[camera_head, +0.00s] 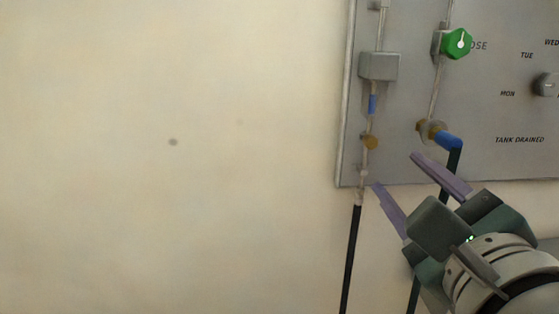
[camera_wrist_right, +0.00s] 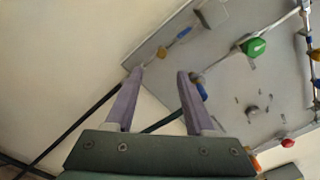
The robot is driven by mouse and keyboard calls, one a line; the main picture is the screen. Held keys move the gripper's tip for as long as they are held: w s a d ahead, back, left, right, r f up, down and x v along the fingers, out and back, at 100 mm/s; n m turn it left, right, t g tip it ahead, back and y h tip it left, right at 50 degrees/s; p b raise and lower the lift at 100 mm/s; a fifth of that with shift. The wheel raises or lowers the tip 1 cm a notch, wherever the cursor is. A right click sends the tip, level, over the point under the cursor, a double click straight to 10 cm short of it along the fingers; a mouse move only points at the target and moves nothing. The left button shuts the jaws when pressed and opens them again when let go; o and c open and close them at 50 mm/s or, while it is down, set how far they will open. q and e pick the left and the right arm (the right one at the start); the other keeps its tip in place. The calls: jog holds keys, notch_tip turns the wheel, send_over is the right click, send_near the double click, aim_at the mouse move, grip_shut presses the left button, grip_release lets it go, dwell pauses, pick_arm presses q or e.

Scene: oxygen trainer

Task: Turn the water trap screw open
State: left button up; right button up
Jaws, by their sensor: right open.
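A grey box-like fitting (camera_head: 379,66) sits on the left pipe of the wall panel. Below it is a short blue section (camera_head: 373,104), then a small brass-coloured screw-like piece (camera_head: 371,142). I cannot tell for certain which piece is the water trap screw. In the right wrist view the brass piece (camera_wrist_right: 162,53) lies just beyond my fingertips. My right gripper (camera_head: 396,170) is open and empty. Its purple fingers are spread near the panel's lower left edge, below the brass piece. They also show in the wrist view (camera_wrist_right: 160,74). My left gripper is not in view.
The grey panel (camera_head: 490,105) carries a green knob (camera_head: 458,43), a grey dial (camera_head: 545,85) and a second brass fitting with a blue end (camera_head: 448,139). Black hoses (camera_head: 350,260) hang down near my right gripper. The wall to the left (camera_head: 170,200) is bare.

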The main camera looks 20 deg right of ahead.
aim_at(373, 145)
jog(key=p+x, duration=0.1)
jog(key=x, duration=0.8)
jog(key=shift+w+d+r, duration=0.1)
jog(key=shift+r, duration=0.05)
grip_shut()
